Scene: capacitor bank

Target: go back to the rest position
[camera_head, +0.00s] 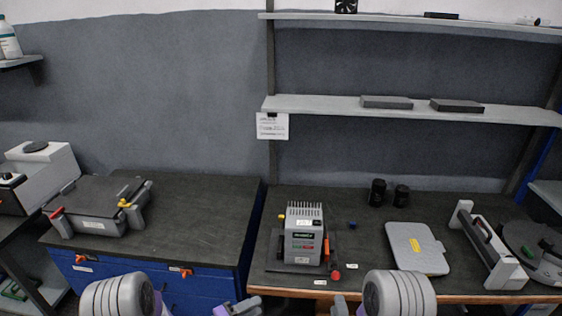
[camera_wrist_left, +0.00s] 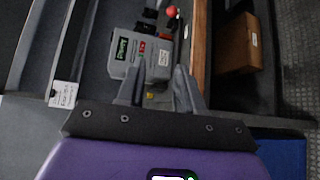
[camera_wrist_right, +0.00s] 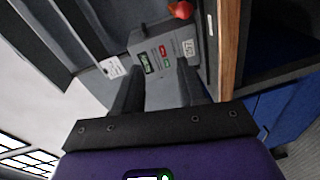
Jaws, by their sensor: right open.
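My left gripper (camera_head: 238,308) shows at the bottom edge of the head view, in front of the workbench. In the left wrist view its two fingers (camera_wrist_left: 158,90) stand apart with nothing between them. My right gripper (camera_head: 340,307) is also at the bottom edge, to the right of the left one. In the right wrist view its fingers (camera_wrist_right: 158,85) are apart and empty. The grey capacitor bank unit (camera_head: 303,248) stands on the bench beyond both grippers. It also shows in the left wrist view (camera_wrist_left: 140,55) and the right wrist view (camera_wrist_right: 160,60).
A red knob (camera_head: 336,275) is beside the unit. A grey panel with a yellow label (camera_head: 417,248), two black cylinders (camera_head: 378,192) and a handled bracket (camera_head: 490,245) are on the right bench. A grey case (camera_head: 95,207) sits on the left blue cabinet. Shelves hang above.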

